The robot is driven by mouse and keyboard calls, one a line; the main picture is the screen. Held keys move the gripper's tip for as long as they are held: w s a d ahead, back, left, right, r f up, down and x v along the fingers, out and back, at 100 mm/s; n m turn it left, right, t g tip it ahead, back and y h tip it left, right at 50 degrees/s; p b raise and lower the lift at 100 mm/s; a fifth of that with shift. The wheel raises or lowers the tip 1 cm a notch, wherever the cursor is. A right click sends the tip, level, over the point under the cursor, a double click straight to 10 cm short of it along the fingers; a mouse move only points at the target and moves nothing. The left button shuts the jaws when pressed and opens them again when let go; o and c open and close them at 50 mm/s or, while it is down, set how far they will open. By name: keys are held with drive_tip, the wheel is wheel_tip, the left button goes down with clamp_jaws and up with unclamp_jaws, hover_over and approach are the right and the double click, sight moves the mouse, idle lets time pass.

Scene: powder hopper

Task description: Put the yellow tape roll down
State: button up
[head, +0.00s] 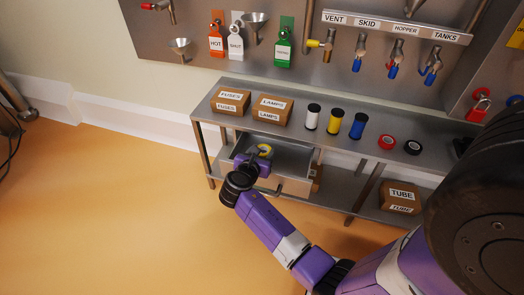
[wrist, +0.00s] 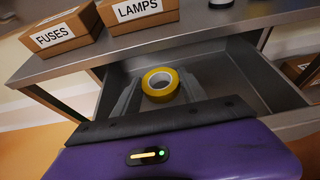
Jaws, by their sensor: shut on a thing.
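The yellow tape roll (wrist: 146,89) is a ring with a pale inner core. In the wrist view it is at the fingertips of my gripper (wrist: 160,92), with a grey finger on each side, and the gripper is shut on it. In the head view the tape roll (head: 265,148) shows at the tip of my gripper (head: 262,153), over the open metal drawer (head: 293,153) under the bench. The drawer otherwise looks empty. I cannot tell whether the roll touches the drawer floor.
On the bench (head: 330,148) above the drawer stand a FUSES box (head: 230,101), a LAMPS box (head: 271,110), white, yellow and blue spools (head: 335,122), and red and black tape rolls (head: 387,142). A TUBE box (head: 401,197) sits on the lower shelf. Open floor lies left.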

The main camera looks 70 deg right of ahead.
drive_tip(key=shift+f, duration=0.15)
drive_tip(key=o, duration=1.3)
drive_tip(key=shift+o, duration=0.2)
